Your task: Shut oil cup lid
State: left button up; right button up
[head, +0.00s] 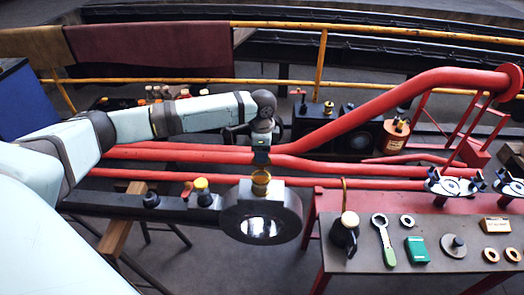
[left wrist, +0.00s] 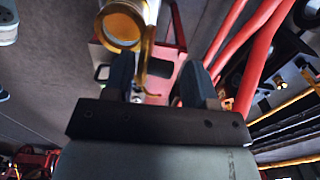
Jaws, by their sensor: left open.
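The brass oil cup (head: 260,187) stands on top of the big dark rod end (head: 262,216) in the middle of the head view. In the left wrist view the oil cup (left wrist: 122,25) shows its round open mouth at the top. A thin brass piece, seemingly the lid (left wrist: 148,45), stands raised at the cup's side. My left gripper (head: 261,160) points down just above the cup. In the left wrist view its two dark fingers are spread (left wrist: 155,80), with nothing clearly held between them; the lid is near the left finger. Whether they touch is unclear.
A workbench (head: 378,257) at the lower right holds a black oil can (head: 345,235), a wrench (head: 383,240), a green box (head: 416,250) and several rings. Red rods (head: 330,163) run behind the rod end. A yellow-topped fitting (head: 201,190) stands left of it.

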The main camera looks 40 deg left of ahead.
pick_arm(q)
jog(key=shift+c, duration=0.3)
jog(key=c, duration=0.7)
jog(key=shift+c, duration=0.2)
jog(key=shift+s+p, duration=0.15)
jog(key=shift+p, duration=0.2)
pick_arm(e)
jog(key=shift+r, duration=0.3)
